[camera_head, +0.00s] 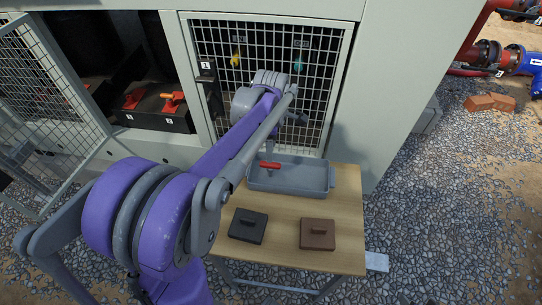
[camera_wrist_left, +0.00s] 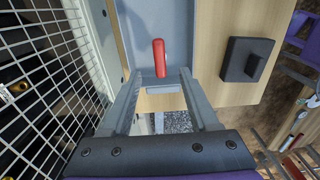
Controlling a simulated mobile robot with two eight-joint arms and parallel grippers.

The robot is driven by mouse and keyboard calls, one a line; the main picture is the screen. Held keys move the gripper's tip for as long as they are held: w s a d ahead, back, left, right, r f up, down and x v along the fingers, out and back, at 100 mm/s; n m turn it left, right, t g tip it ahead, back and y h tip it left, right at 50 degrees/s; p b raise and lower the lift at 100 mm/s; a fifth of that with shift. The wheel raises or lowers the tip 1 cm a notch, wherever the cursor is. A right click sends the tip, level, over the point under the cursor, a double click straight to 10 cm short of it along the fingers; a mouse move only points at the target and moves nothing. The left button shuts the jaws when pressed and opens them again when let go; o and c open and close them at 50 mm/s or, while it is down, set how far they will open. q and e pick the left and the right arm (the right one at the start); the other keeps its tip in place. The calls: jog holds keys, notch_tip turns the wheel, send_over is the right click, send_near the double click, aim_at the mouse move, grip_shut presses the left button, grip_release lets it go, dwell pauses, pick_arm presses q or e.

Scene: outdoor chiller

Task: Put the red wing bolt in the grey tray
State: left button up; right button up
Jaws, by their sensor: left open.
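The grey tray (camera_head: 305,181) sits at the back of the wooden table, and its floor also shows in the left wrist view (camera_wrist_left: 172,15). A red bar-shaped piece, seemingly the red wing bolt (camera_head: 270,165), is within the tray's outline near its left end. In the left wrist view the red piece (camera_wrist_left: 159,58) lies ahead of the fingers, inside the tray's walls. I cannot tell whether it rests on the tray floor. My left gripper (camera_head: 271,152) is open, above the tray's left end, with its fingers apart. My right gripper is not in view.
A black lidded block (camera_head: 248,226) and a brown one (camera_head: 317,233) stand on the table (camera_head: 282,258). A mesh panel (camera_head: 262,60) rises behind the tray. An open cabinet at left holds a dark bin (camera_head: 152,122) with red parts. An open mesh door (camera_head: 45,95) stands far left.

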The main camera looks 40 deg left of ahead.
pick_arm(q)
notch_tip(320, 180, up, 5)
jog(key=s+d+f+m+t, duration=0.2)
jog(key=s+d+m, duration=0.5)
jog(key=m, duration=0.5)
jog(key=s+d+f+m+t, duration=0.3)
jog(key=s+d+m, duration=0.4)
jog(key=m, duration=0.4)
jog(key=shift+s+d+f+m, duration=0.4)
jog(key=shift+d+f, duration=0.25)
jog(key=shift+f, duration=0.25)
